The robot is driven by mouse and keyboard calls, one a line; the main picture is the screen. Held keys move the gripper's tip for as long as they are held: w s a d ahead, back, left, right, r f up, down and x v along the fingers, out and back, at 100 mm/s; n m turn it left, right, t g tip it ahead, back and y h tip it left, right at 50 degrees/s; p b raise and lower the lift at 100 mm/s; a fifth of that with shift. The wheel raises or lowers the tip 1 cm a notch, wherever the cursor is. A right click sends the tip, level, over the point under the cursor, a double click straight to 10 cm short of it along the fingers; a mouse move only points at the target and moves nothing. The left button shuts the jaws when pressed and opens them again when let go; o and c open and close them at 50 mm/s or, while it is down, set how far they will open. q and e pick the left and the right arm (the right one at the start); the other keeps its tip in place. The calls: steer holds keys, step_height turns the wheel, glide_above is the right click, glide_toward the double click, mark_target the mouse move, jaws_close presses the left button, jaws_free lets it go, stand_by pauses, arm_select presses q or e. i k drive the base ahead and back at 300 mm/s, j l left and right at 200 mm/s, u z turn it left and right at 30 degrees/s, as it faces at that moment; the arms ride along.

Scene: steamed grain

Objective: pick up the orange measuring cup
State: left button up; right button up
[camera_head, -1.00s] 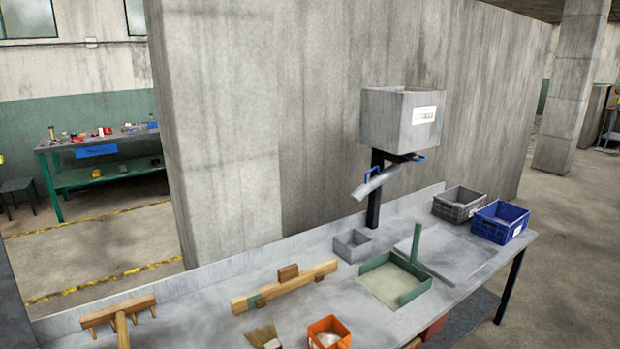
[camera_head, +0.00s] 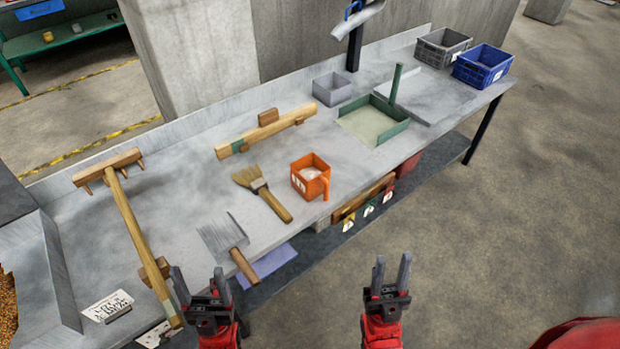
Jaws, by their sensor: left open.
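The orange measuring cup (camera_head: 311,177) stands upright on the grey workbench (camera_head: 200,190), near its front edge. It is a square cup with a white label on its left face, a handle at its front right, and something pale inside. My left gripper (camera_head: 196,283) is open and empty at the bottom of the view, below and left of the cup. My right gripper (camera_head: 392,274) is in front of the bench, below and right of the cup, with its fingers apart and nothing between them.
A brush (camera_head: 262,192) lies just left of the cup, and a comb-like scraper (camera_head: 226,243) lies nearer my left gripper. A wooden rake (camera_head: 130,220) lies at the left. A green dustpan-like tray (camera_head: 372,122) and a grey box (camera_head: 332,89) stand behind the cup.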

mark_target(310, 176)
steer(key=u, duration=2.35)
steer(key=z, duration=2.5)
steer(key=i+u, duration=0.1)
steer(key=i, duration=0.8)
steer(key=l, duration=0.1)
